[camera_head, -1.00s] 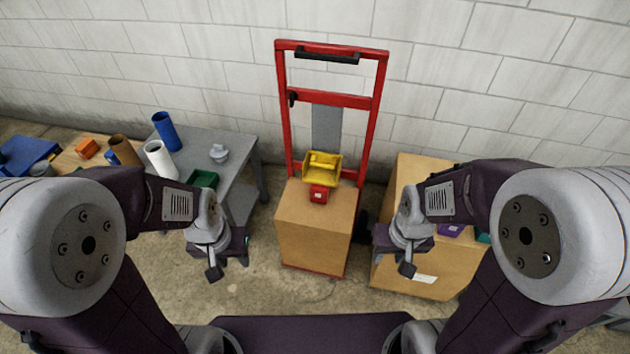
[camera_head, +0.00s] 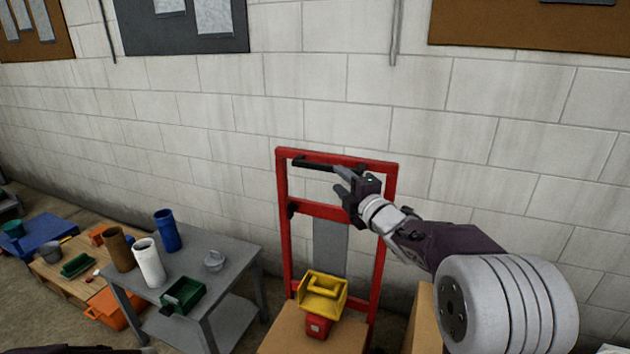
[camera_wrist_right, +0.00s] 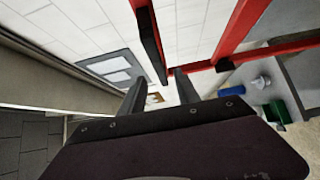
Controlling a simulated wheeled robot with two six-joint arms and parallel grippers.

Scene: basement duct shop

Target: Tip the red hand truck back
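The red hand truck (camera_head: 287,230) stands upright against the block wall in the head view. A black grip (camera_head: 312,164) runs along its top crossbar. It carries a cardboard box (camera_head: 290,338) with a yellow bin (camera_head: 322,292) and a small red item (camera_head: 317,326) on top. My right gripper (camera_head: 338,180) is open at the right end of the grip, its fingers pointing left. In the right wrist view, the grip (camera_wrist_right: 150,45) appears between and beyond the spread fingers (camera_wrist_right: 160,82); contact cannot be told. My left gripper is out of view.
A grey table (camera_head: 215,250) stands left of the hand truck with a white tube (camera_head: 149,264), a blue tube (camera_head: 168,232) and a green bin (camera_head: 183,295). Another cardboard box (camera_head: 424,320) is at the right, partly behind my arm. The wall is close behind the truck.

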